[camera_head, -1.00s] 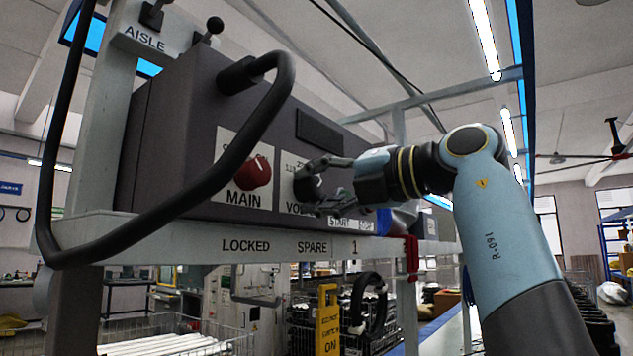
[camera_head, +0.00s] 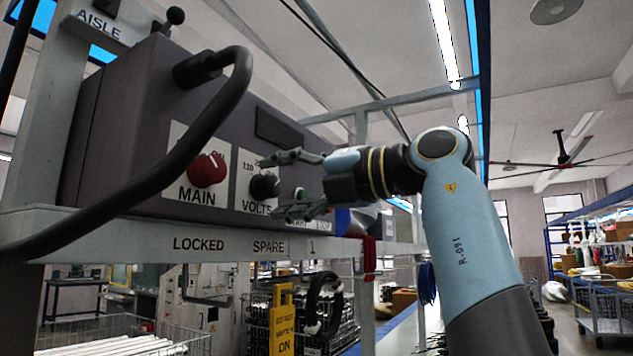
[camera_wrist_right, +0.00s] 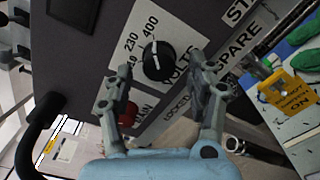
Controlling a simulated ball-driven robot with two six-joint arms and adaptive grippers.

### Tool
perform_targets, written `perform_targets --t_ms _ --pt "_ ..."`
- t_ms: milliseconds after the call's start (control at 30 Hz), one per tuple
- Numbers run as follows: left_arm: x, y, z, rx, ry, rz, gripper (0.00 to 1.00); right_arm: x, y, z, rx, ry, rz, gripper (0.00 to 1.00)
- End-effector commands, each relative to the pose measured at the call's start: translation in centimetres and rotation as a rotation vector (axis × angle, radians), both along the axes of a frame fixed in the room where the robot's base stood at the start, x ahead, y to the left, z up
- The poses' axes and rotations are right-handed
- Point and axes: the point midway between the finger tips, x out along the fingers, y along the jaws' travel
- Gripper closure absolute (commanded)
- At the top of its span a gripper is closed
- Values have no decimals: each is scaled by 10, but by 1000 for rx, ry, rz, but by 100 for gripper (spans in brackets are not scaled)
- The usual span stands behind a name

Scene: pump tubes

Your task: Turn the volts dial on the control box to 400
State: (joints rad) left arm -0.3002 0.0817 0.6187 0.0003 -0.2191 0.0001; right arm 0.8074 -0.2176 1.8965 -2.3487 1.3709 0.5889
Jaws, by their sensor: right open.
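The control box (camera_head: 130,120) is a dark grey case on a pale shelf. Its black volts dial (camera_head: 264,187) sits on a white plate marked VOLTS. In the right wrist view the dial (camera_wrist_right: 158,62) shows a white pointer line at its upper edge, lying towards the 400 label; the exact alignment is hard to judge. My right gripper (camera_head: 271,186) is open, one finger above and one below the dial in the head view, with nothing held. In the wrist view its fingers (camera_wrist_right: 157,75) stand either side of the dial, apparently clear of it. My left gripper is out of view.
A red MAIN knob (camera_head: 207,170) sits left of the dial, near a finger in the wrist view. A thick black cable (camera_head: 190,140) loops in front of the box. A yellow sign (camera_head: 283,320) and a red clamp (camera_head: 369,258) are below and right.

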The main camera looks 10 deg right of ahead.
Motion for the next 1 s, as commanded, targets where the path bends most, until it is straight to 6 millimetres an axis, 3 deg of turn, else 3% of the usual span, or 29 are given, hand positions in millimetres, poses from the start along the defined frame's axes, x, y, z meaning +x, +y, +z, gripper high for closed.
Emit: perform_targets --t_ms 200,433,1000 --pt "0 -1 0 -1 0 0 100 -29 -43 -2 -7 -2 -5 43" --pt "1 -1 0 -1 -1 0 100 -52 -74 -1 -5 -1 -4 43" --pt "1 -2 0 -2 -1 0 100 -60 -81 0 -1 0 1 43"
